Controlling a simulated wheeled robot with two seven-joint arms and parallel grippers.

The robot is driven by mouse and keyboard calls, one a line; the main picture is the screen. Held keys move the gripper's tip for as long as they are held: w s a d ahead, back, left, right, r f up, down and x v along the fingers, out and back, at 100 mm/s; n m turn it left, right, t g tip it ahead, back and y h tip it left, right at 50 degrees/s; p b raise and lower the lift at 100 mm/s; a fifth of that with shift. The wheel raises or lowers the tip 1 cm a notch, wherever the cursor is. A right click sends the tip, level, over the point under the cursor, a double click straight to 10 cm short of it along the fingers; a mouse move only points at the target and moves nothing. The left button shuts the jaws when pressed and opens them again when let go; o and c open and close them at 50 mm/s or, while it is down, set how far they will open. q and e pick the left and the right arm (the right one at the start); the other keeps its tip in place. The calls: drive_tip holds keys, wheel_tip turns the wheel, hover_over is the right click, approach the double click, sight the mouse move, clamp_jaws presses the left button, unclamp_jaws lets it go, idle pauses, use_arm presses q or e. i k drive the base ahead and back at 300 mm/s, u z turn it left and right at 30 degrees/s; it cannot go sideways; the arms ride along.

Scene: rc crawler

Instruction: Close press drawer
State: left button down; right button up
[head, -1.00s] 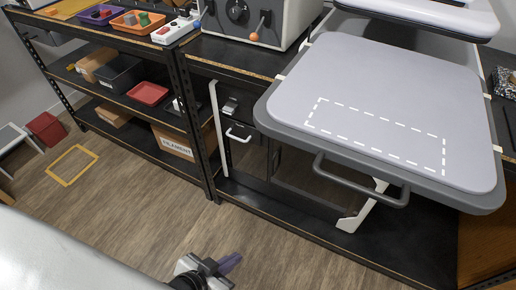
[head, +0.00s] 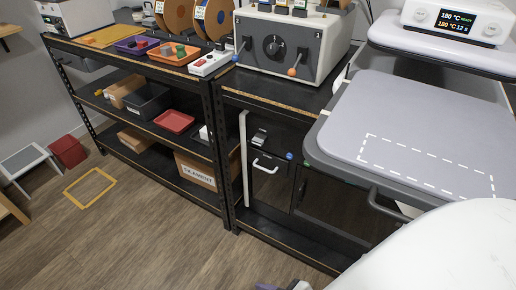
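The press drawer (head: 430,125) is a light grey flat platen with a dashed white outline. It stands pulled out from under the white press head (head: 440,62) at the right. Its dark grey bar handle (head: 385,203) shows at the front edge, partly hidden by a large white part of my arm at the lower right. A small piece of a gripper, seemingly my right (head: 285,286), shows at the bottom edge, well below and left of the handle, apart from it. Its fingers are mostly cut off. My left gripper is out of view.
A black shelf unit (head: 150,95) with trays and boxes stands at the left. A grey control box (head: 285,45) with knobs and levers sits on the bench left of the press. The press display (head: 460,20) is lit.

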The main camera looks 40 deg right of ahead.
sight(421, 146)
drive_tip(key=u, duration=0.15)
drive_tip(key=k, duration=1)
drive_tip(key=z, duration=1.7)
